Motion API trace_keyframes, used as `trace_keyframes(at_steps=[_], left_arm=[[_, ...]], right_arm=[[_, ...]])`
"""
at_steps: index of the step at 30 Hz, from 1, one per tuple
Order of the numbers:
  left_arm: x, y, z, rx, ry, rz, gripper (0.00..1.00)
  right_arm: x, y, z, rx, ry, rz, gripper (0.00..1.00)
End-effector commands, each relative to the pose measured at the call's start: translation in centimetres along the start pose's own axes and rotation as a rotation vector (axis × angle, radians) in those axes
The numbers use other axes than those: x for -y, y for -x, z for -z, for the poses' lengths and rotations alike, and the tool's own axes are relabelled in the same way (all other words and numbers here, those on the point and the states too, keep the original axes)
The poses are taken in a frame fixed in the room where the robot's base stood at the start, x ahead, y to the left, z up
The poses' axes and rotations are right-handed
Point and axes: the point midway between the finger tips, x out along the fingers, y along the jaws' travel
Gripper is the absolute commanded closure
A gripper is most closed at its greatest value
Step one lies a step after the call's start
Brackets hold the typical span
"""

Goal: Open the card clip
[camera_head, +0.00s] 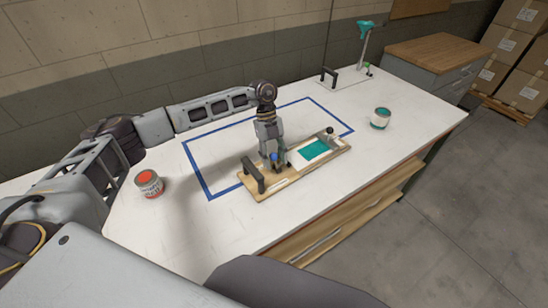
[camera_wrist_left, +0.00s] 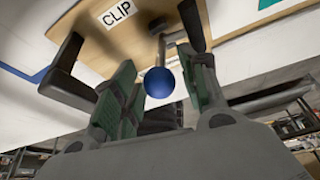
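The card clip sits on a wooden board (camera_head: 300,173) on the white table. Its lever ends in a blue ball knob (camera_wrist_left: 163,82), and a CLIP label (camera_wrist_left: 115,14) is on the wood beside it. The blue knob also shows in the head view (camera_head: 274,156), partly hidden by my fingers. My left gripper (camera_head: 275,163) points down over the board's left part. In the left wrist view my left gripper (camera_wrist_left: 160,68) is open, with the knob between its green-padded fingers; a gap shows on the right side. My right gripper is out of view.
A black handle (camera_head: 252,175) rises at the board's left end. A teal card (camera_head: 315,150) and black knob (camera_head: 330,131) are at its right. A red-topped can (camera_head: 149,183) and teal-topped can (camera_head: 380,117) stand apart. Blue tape (camera_head: 198,173) outlines an area around the board.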

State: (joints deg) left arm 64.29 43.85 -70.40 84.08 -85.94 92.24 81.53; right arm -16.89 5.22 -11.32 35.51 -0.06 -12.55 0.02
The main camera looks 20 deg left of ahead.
Motion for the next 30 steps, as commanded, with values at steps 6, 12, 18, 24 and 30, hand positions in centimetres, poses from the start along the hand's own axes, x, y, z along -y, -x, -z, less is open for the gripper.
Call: trace_keyframes(at_steps=[6, 12, 18, 24, 30], left_arm=[[0.0, 0.0, 0.0, 0.000, 0.000, 0.000, 0.90], [0.0, 0.0, 0.0, 0.000, 0.000, 0.000, 1.00], [-0.1, 0.0, 0.0, 0.001, -0.003, 0.009, 1.00], [-0.5, -0.2, -0.1, 0.010, -0.022, 0.055, 1.00], [-1.0, -0.5, -0.1, 0.024, -0.048, 0.121, 1.00]], right_arm=[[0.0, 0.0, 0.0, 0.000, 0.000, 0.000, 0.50], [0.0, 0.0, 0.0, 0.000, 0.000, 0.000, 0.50], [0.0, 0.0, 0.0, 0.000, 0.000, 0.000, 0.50], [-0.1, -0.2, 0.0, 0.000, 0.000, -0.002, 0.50], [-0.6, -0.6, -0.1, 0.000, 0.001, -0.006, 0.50]])
